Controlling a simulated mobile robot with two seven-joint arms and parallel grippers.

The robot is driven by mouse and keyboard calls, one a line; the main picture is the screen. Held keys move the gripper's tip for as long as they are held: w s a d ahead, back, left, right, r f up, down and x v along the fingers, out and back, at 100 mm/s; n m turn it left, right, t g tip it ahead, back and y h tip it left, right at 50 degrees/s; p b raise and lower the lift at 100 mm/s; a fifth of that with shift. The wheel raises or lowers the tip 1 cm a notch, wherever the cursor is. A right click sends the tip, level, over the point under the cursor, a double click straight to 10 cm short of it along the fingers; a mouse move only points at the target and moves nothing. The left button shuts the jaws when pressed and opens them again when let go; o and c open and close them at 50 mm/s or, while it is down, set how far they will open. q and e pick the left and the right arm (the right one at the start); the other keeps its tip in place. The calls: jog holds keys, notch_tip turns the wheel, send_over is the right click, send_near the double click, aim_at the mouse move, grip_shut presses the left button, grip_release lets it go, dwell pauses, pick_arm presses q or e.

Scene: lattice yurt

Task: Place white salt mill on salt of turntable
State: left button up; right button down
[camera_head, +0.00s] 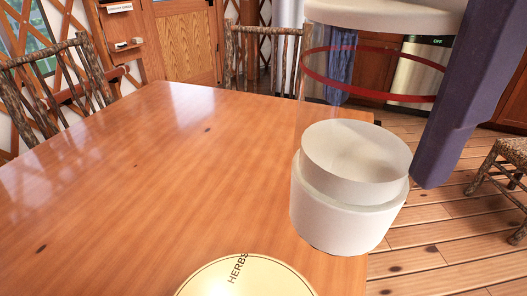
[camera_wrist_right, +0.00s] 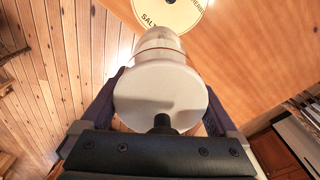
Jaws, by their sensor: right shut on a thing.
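The white salt mill (camera_head: 350,205) has a white cap, a see-through middle with a red ring, and a white base. My right gripper (camera_head: 385,120) is shut on it and holds it roughly upright by the table's right edge. In the right wrist view, the gripper (camera_wrist_right: 160,90) has a finger on each side of the mill (camera_wrist_right: 158,92). The pale yellow turntable (camera_head: 245,280) lies left of and nearer than the mill in the head view, cut off, with HERBS readable. The wrist view shows its SALT label (camera_wrist_right: 149,20) just beyond the mill. My left gripper is out of view.
The wooden table (camera_head: 130,170) is bare left of the turntable and behind it. Rustic chairs (camera_head: 55,85) stand at its far side, another (camera_head: 505,160) on the plank floor at right. Cabinets stand behind.

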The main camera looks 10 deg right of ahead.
aim_at(348, 180)
jog(key=f+m+b, duration=0.1)
jog(key=m, duration=0.1)
jog(key=s+a+f+m+b, duration=0.1)
jog(key=f+m, duration=0.1)
jog(key=m, duration=0.1)
jog(key=s+a+f+m+b, duration=0.1)
jog(key=m, duration=0.1)
jog(key=shift+a+f+m+g, duration=0.1)
jog(key=shift+f+m+g, duration=0.15)
jog(key=shift+m+g, duration=0.05)
jog(key=m, duration=0.1)
jog(key=f+m+b, duration=0.1)
jog(key=shift+s+a+m, duration=0.3)
notch_tip(348, 180, down, 20)
jog(key=b, duration=0.3)
jog(key=shift+r, duration=0.1)
